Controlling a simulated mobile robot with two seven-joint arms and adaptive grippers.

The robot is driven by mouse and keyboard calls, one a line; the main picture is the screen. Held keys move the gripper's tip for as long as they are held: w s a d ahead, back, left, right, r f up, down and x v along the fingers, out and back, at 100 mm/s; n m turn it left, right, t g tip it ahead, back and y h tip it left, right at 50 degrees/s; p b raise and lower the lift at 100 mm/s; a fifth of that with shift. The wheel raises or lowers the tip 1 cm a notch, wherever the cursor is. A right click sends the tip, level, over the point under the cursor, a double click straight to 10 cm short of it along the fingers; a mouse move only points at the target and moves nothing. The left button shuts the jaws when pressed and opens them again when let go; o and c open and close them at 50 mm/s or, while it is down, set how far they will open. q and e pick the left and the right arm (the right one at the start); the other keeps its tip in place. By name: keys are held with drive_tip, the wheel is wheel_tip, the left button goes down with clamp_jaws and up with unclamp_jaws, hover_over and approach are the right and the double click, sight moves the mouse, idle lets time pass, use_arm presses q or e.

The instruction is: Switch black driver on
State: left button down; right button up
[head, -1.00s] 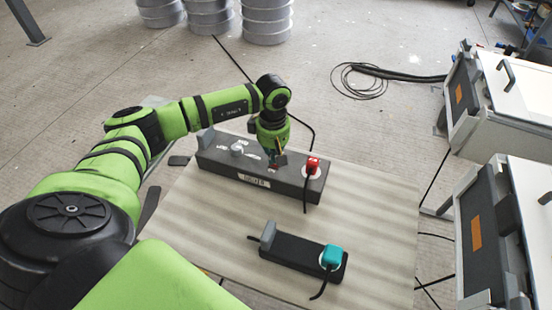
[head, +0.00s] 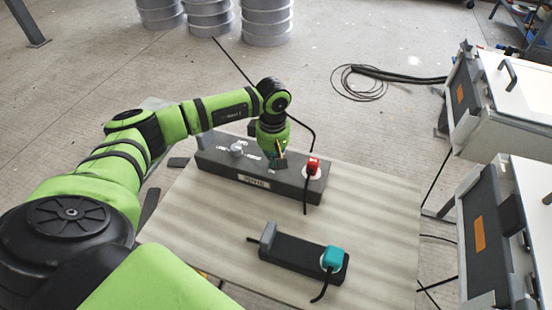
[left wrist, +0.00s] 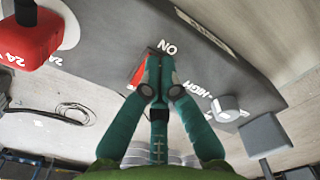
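The black driver (head: 262,180) is a long dark box with a white label on its front, lying at the far side of the table. In the left wrist view, its top (left wrist: 200,62) carries a red rocker switch (left wrist: 137,73) beside the word ON and a grey knob (left wrist: 226,108) near HIGH. My left gripper (left wrist: 160,72) points down at the box with its teal fingertips together, right beside the red switch and partly covering it. I cannot tell whether they touch or which way the switch is tipped. My right gripper is not in view.
A red plug (head: 313,166) with a black cable sits at the driver's right end. A smaller black box (head: 292,253) with a teal plug (head: 332,257) lies nearer on the table (head: 375,215). White-topped cabinets (head: 514,88) stand at the right.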

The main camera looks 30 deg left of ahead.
use_arm(q)
drive_tip(key=shift+r+p, duration=2)
drive_tip(key=shift+r, duration=1.5)
drive_tip(key=shift+s+f, duration=0.1)
drive_tip(key=shift+f, duration=0.05)
